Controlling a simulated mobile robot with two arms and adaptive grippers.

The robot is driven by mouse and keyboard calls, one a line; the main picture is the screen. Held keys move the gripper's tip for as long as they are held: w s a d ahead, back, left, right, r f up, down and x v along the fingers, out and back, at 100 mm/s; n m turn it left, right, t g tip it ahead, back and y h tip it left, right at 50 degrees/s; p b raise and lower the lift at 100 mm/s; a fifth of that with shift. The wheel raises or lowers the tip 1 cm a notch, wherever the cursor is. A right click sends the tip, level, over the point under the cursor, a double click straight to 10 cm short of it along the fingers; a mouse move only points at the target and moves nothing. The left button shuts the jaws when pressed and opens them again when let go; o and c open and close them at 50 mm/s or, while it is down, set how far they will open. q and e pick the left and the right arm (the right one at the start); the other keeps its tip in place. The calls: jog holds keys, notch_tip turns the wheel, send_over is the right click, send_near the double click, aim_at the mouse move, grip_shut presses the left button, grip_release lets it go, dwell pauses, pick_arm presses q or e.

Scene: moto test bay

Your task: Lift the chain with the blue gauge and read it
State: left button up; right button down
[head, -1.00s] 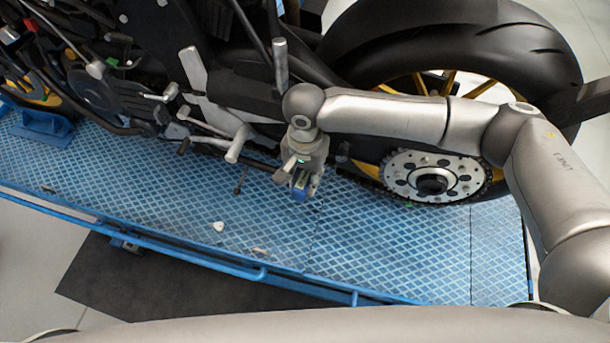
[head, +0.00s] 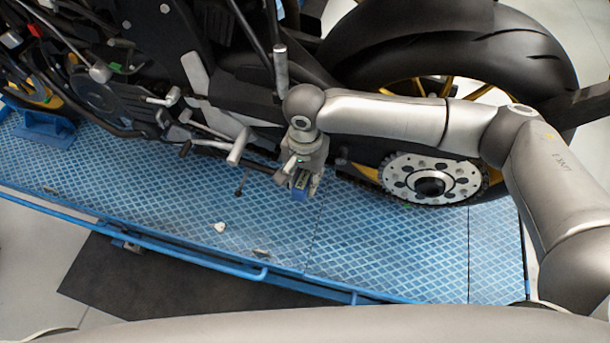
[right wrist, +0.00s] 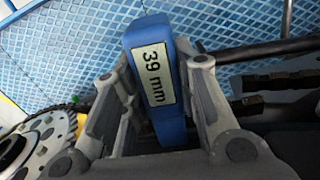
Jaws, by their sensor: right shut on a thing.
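The blue gauge (right wrist: 155,80) fills the middle of the right wrist view, with a white label that reads "39 mm". My right gripper (right wrist: 158,100) is shut on it, one finger on each side. Whether the gauge touches the chain is hidden. My left gripper is out of view.
The rear sprocket (head: 430,186) and the rear tyre (head: 450,60) are to the right of my right gripper. The blue patterned lift platform (head: 390,255) lies below, with a few small bits on it. Pedals and levers (head: 238,148) stick out close to the left.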

jog(key=shift+w+r, duration=0.1)
dwell(0.3)
jog(key=shift+f+b, duration=0.55)
jog(key=shift+f, duration=1.7)
jog(key=shift+s, duration=0.2)
jog(key=shift+s+a+r+p, duration=0.1)
jog(key=shift+s+a+p, duration=0.1)
jog(key=shift+s+p, duration=0.4)
jog(key=shift+s+a+p, duration=0.2)
jog(key=shift+s+p, duration=0.35)
jog(key=shift+s, duration=0.05)
jog(key=shift+s+a, duration=0.3)
jog(key=shift+s, duration=0.55)
jog(key=shift+s+a, duration=0.25)
jog(key=shift+s, duration=0.6)
jog(key=shift+s+a, duration=0.3)
jog(key=shift+s, duration=0.55)
jog(key=shift+s+f, duration=0.1)
jog(key=shift+f, duration=0.1)
